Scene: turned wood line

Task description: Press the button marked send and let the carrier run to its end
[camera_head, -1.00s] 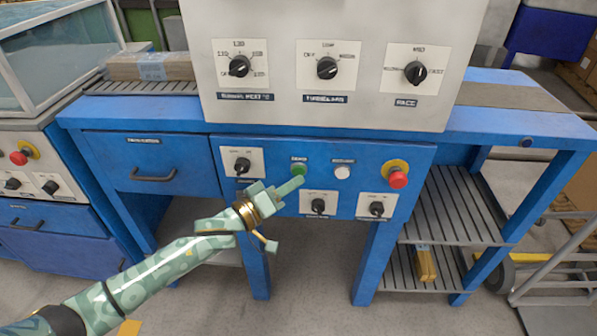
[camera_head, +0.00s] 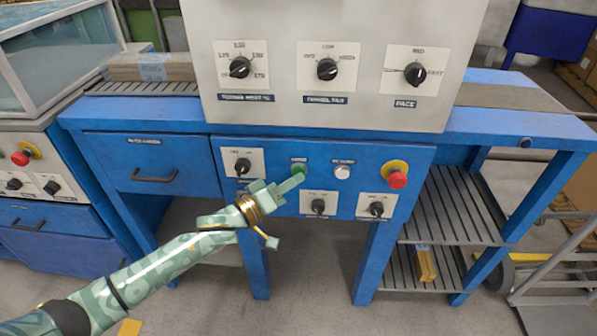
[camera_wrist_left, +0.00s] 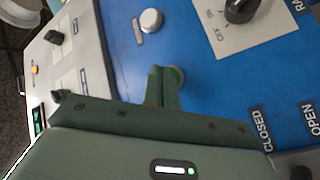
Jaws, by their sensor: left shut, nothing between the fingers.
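The green button (camera_head: 299,169) sits on the blue front panel (camera_head: 270,152) of the machine, below a small label too blurred to read. My left gripper (camera_head: 298,180) is shut and empty. Its fingertips are right at the green button and overlap its lower edge; I cannot tell whether they touch or press it. In the left wrist view the shut fingers (camera_wrist_left: 163,88) point at the panel, and the green button (camera_wrist_left: 177,76) shows partly behind their tip. A white button (camera_head: 342,171) sits to the right of the green one. No carrier can be made out. My right gripper is not in view.
A red stop knob (camera_head: 397,180) on a yellow ring stands out at the panel's right. Black rotary switches (camera_head: 242,166) flank the buttons. A drawer handle (camera_head: 153,175) projects at the left. The space in front of the panel is otherwise clear.

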